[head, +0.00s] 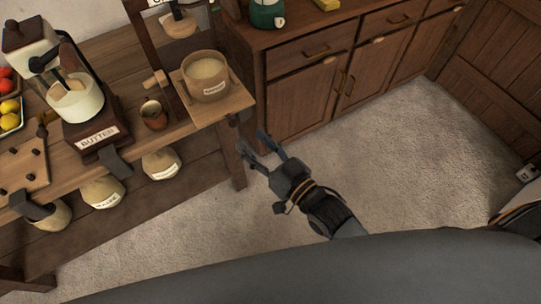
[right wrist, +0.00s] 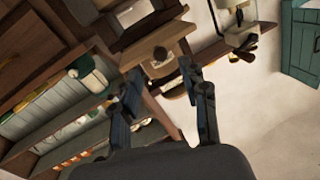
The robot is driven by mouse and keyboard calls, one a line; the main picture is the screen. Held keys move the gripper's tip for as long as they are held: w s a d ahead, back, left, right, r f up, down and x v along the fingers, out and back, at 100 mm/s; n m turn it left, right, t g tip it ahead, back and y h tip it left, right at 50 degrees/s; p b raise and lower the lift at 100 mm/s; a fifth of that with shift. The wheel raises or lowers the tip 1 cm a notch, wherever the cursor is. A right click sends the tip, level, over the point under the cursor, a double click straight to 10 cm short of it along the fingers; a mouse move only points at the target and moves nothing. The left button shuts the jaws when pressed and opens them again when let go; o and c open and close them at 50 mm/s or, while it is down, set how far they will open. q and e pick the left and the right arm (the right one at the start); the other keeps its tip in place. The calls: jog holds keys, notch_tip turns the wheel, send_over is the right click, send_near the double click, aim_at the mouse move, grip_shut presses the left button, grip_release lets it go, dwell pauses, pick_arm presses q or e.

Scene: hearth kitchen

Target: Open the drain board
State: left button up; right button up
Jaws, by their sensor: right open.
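A flat wooden board (head: 240,103), which may be the drain board, lies at the right end of the wooden table. A round labelled tub (head: 207,82) with pale contents stands on it, and a dark wooden frame rises behind. I cannot tell whether the board is open or shut. My right gripper (head: 256,143) is open and empty, just off the table's right end, below and right of the board, apart from it as far as I can tell. Its two spread fingers also show in the right wrist view (right wrist: 160,75), pointing toward wooden furniture.
A churn labelled butter (head: 77,104) and a small brown cup (head: 153,115) stand on the table. Sacks (head: 160,165) sit on the lower shelf. A wooden cabinet (head: 306,92) with drawers stands behind my right gripper. Pale floor (head: 400,150) to the right is clear.

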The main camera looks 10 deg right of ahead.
jog(key=v, duration=0.6)
jog(key=shift+s, duration=0.2)
jog(key=shift+d, duration=0.1)
jog(key=s+d+f+g+h, duration=0.2)
jog(key=d+f, duration=0.1)
jog(key=f, duration=0.9)
jog(key=s+d+f+g+h, duration=0.2)
jog(key=d+f+g, duration=0.15)
jog(key=f, duration=0.85)
jog(key=s+d+f+g+h, duration=0.2)
jog(key=d+f, duration=0.2)
jog(key=f, duration=0.8)
jog(key=s+d+f+g+h, duration=0.1)
jog(key=s+d+f+g, duration=0.1)
jog(key=s+f, duration=0.6)
jog(key=s+d+f+m+g+h, duration=0.1)
jog(key=s+f+g, duration=0.4)
jog(key=s, duration=1)
notch_tip(320, 180, down, 4)
jog(key=shift+d+r+h, duration=0.1)
jog(key=shift+d+h, duration=0.3)
jog(key=shift+d, duration=0.4)
